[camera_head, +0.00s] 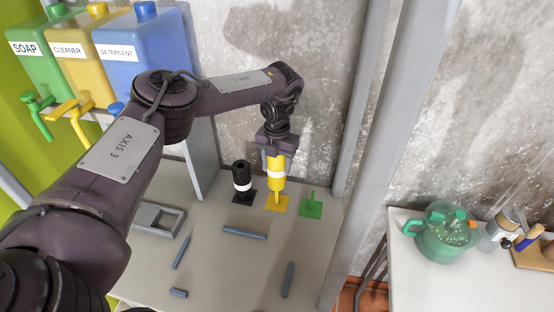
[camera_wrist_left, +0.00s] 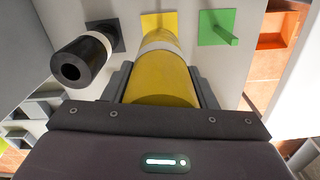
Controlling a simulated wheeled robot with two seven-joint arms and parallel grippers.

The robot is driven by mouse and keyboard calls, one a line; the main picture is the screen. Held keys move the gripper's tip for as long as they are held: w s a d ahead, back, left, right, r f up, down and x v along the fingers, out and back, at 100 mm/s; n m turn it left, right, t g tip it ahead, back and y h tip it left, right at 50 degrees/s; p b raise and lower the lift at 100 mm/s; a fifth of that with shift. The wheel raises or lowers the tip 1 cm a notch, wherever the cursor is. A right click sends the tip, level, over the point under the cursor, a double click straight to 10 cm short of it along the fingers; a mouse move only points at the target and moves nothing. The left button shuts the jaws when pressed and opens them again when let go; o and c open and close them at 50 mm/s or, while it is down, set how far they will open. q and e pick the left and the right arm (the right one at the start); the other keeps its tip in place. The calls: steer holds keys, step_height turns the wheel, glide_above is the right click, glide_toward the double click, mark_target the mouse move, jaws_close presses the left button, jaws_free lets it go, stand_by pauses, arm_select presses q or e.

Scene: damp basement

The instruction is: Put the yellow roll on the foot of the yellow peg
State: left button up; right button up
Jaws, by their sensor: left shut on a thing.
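My left gripper (camera_head: 277,148) is shut on the yellow roll (camera_head: 276,174), which has a white band and hangs roughly upright. In the wrist view the roll (camera_wrist_left: 162,78) sits between the two fingers. The yellow peg (camera_head: 277,197) rises from its flat square yellow foot (camera_head: 270,207) directly below the roll. The roll's lower end is above the foot, with part of the peg showing between them. I cannot tell whether the peg's tip is inside the roll. In the wrist view the foot (camera_wrist_left: 153,21) shows beyond the roll. My right gripper is not in view.
A black roll (camera_head: 241,172) with a white band stands on a black foot to the left. An empty green peg (camera_head: 314,199) stands to the right. Several blue-grey bars (camera_head: 245,232) and a grey tray (camera_head: 178,213) lie on the table. A grey post (camera_head: 375,150) rises at right.

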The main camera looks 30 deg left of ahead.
mark_target(277, 181)
arm_select(q)
steer(key=shift+f+b, duration=2.1)
steer(key=shift+f, duration=1.35)
steer(key=shift+f+b, duration=0.35)
steer(key=shift+f, duration=0.2)
steer(key=o, duration=1.3)
steer(key=shift+r, duration=0.1)
step_height(277, 181, up, 8)
steer(key=shift+f+b, duration=0.2)
steer(key=shift+b, duration=0.65)
